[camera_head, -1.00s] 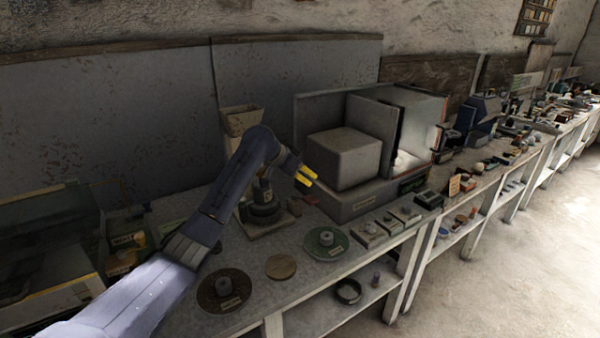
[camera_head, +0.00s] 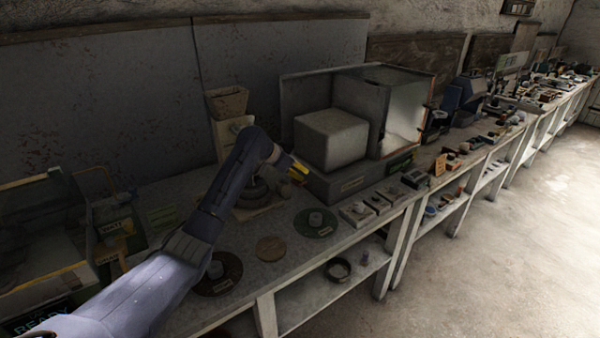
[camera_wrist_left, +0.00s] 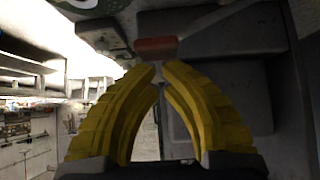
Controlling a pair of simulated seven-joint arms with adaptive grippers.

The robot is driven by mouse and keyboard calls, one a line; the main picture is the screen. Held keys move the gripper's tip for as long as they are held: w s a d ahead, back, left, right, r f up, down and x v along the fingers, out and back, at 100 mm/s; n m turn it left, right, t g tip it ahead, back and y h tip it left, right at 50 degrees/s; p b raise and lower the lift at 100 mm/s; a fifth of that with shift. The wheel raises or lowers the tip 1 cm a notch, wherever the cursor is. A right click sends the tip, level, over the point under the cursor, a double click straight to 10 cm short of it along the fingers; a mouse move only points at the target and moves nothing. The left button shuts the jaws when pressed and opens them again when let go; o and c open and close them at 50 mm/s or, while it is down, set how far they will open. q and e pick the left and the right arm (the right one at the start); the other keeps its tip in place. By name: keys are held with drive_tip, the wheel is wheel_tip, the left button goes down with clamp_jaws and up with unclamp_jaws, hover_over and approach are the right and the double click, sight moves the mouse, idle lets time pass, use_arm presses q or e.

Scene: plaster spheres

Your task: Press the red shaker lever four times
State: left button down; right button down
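The red lever (camera_wrist_left: 156,46) shows in the left wrist view as a short, dull red bar on dark grey parts, just beyond my yellow fingertips. I cannot tell from this view whether they touch it. My left gripper (camera_wrist_left: 160,72) has its fingertips nearly together, with nothing seen between them. In the head view my left gripper (camera_head: 299,172) is at the front left of a big grey box, and the red lever cannot be made out there. A device with a dark round base (camera_head: 256,192) stands partly hidden behind my left arm. My right gripper is not in view.
The grey box (camera_head: 332,140) stands close to my gripper. A tan hopper (camera_head: 228,103) rises behind my arm. A green disc (camera_head: 315,223), a wooden disc (camera_head: 271,249) and a brown disc (camera_head: 219,273) lie near the bench's front edge. Small blocks (camera_head: 357,214) lie to the right.

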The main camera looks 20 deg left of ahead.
use_arm(q)
drive_tip(key=f, duration=0.2)
drive_tip(key=s+d+f+m+t+y, duration=0.1)
drive_tip(key=f, duration=0.1)
drive_tip(key=d+f+t+y, duration=0.1)
drive_tip(key=f, duration=0.1)
drive_tip(key=shift+s+d+m, duration=0.1)
drive_tip(key=shift+s+m, duration=0.2)
drive_tip(key=shift+s, duration=0.1)
drive_tip(key=shift+d+f, duration=0.1)
drive_tip(key=shift+f, duration=0.25)
drive_tip(key=shift+r, duration=0.1)
drive_tip(key=s+r, duration=0.8)
drive_tip(key=r, duration=0.2)
drive_tip(key=shift+s+a, duration=0.2)
drive_tip(key=shift+a, duration=0.25)
drive_tip(key=shift+r, duration=0.1)
